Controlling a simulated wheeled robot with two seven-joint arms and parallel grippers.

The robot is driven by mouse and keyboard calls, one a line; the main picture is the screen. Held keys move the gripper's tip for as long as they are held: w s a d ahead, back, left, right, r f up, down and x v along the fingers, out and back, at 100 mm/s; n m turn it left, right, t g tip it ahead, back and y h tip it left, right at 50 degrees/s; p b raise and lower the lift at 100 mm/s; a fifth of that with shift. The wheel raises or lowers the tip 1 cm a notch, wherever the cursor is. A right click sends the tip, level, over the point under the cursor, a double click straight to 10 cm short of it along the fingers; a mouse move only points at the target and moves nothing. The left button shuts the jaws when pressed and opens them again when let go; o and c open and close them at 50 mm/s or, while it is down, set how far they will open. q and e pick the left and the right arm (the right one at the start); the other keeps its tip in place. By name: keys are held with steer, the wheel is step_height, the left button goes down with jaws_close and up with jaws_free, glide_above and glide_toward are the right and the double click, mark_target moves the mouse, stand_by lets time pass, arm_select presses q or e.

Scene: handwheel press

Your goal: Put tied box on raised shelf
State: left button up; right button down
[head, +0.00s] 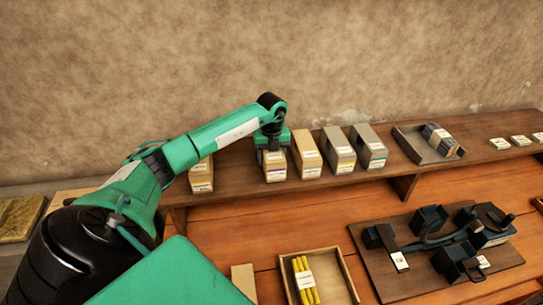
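In the head view, my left gripper (273,148) points down at the top of a tan box (275,173) with a white label and a coloured band. This box stands upright on the raised shelf (235,185), in a row with other boxes. The fingertips are small and partly hidden by the wrist, so I cannot tell whether they grip the box or sit open around it. Another tan box (201,178) stands to its left, partly behind my arm. I cannot tell for certain which box is the tied one. My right gripper is not in view.
A tan box (309,160) and two grey boxes (340,155) stand close to the right. A grey tray (410,147) holds dark boxes. Below are a wooden tray (345,283) with tied yellow sticks (305,280) and a board with black fixtures (405,285).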

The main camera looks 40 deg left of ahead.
arm_select(q)
steer(key=shift+f, duration=0.35)
steer(key=shift+f, duration=0.1)
steer(key=o, duration=0.6)
steer(key=shift+f, duration=0.1)
steer(key=o, duration=0.4)
steer(key=shift+c, duration=0.2)
steer(key=shift+o, duration=0.3)
